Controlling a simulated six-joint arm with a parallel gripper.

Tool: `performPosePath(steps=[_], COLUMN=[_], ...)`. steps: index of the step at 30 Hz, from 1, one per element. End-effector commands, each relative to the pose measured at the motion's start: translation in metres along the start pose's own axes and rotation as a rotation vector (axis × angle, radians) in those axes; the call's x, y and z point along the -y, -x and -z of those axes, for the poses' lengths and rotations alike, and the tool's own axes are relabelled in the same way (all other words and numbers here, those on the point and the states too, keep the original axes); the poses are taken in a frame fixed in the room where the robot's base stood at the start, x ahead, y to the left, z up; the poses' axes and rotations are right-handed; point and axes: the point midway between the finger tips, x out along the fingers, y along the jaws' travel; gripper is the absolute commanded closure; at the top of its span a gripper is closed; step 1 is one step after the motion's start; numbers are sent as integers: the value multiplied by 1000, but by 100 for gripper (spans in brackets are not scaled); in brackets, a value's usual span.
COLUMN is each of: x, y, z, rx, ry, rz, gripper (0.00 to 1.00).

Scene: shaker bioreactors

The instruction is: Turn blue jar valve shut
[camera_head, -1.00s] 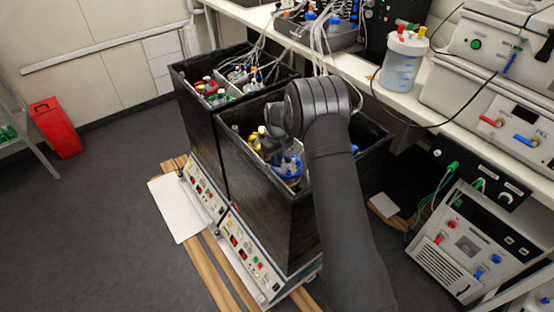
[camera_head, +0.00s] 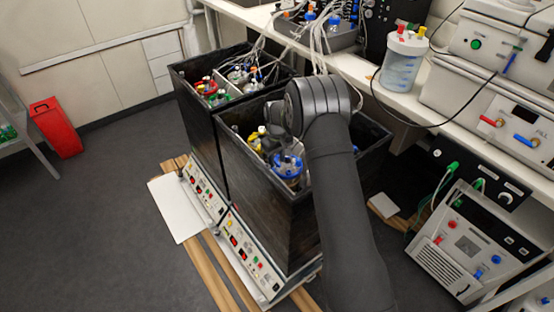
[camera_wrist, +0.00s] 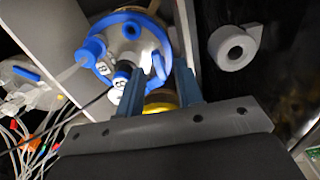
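The blue jar (camera_head: 288,171) with its blue ring lid stands in the front black box, left of my arm. In the wrist view the jar's blue ring (camera_wrist: 94,48) surrounds a clear top with white round caps. A small blue valve piece (camera_wrist: 158,66) shows at the ring's near right side, between and just beyond my fingertips. My gripper (camera_wrist: 158,72) is open, its two blue-grey fingers apart on either side of that piece; contact cannot be told. In the head view my wrist hides much of the gripper. A yellow-lidded jar (camera_wrist: 161,98) lies partly hidden beyond the fingers.
The front box (camera_head: 270,205) has high black walls; a second black box (camera_head: 203,135) stands behind it. Tubes and cables (camera_wrist: 35,135) run at the left of the wrist view. A white roll-shaped part (camera_wrist: 234,46) is on the right. A bench (camera_head: 352,62) runs behind.

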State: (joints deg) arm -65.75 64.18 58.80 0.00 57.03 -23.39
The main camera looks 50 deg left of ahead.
Motion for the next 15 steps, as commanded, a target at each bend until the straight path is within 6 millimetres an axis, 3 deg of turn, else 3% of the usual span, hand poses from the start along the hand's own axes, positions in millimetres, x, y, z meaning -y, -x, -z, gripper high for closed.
performPosePath(steps=[5, 15], x=[0, 0], y=[32, 116], z=[1, 1], rx=[-5, -4], ry=[0, 0], rz=[-2, -2], gripper=[67, 67])
